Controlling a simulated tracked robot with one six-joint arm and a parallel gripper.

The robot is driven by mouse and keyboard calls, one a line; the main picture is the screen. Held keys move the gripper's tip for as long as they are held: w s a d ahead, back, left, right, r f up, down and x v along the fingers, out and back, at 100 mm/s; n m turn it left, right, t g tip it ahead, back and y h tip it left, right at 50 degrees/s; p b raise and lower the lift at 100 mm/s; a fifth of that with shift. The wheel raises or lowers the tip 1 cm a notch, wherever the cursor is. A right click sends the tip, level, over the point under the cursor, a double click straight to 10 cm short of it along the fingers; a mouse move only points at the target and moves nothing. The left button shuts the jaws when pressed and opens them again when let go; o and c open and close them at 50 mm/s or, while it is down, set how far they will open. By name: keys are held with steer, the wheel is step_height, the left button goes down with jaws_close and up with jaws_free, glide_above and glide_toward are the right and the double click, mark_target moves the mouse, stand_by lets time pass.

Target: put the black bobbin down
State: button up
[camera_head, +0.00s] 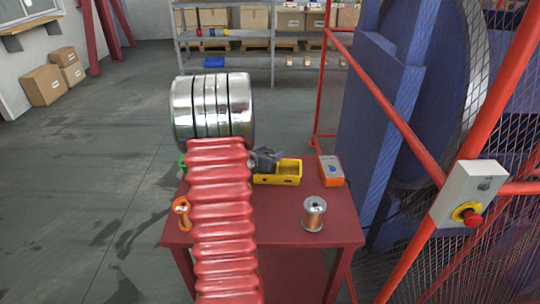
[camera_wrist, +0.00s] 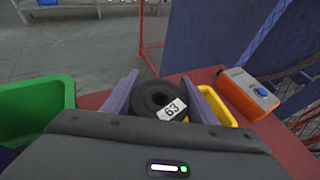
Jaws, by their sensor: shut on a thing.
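The black bobbin (camera_wrist: 151,96) shows in the wrist view as a dark ring with a hole and a white label reading 63. My gripper (camera_wrist: 167,94) is shut on it, with a purple finger on either side. In the head view a dark grey part of my gripper (camera_head: 264,159) shows beside the yellow tray (camera_head: 289,179); the bobbin cannot be made out clearly there. The tray also shows in the wrist view (camera_wrist: 217,104), partly hidden behind the right finger. I cannot tell whether the bobbin touches anything below.
The red table (camera_head: 280,233) carries a copper-wire spool (camera_head: 314,214), an orange spool (camera_head: 182,213) and an orange-blue device (camera_head: 330,170). A green bin (camera_wrist: 38,108) is at left. My arm hides the table's middle. A red-framed mesh guard (camera_head: 411,132) stands at right.

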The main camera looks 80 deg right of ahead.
steer(key=shift+f, duration=0.3)
steer(key=shift+f, duration=0.1)
steer(key=o, duration=1.8)
steer(key=shift+f, duration=0.1)
steer(key=v, duration=1.2)
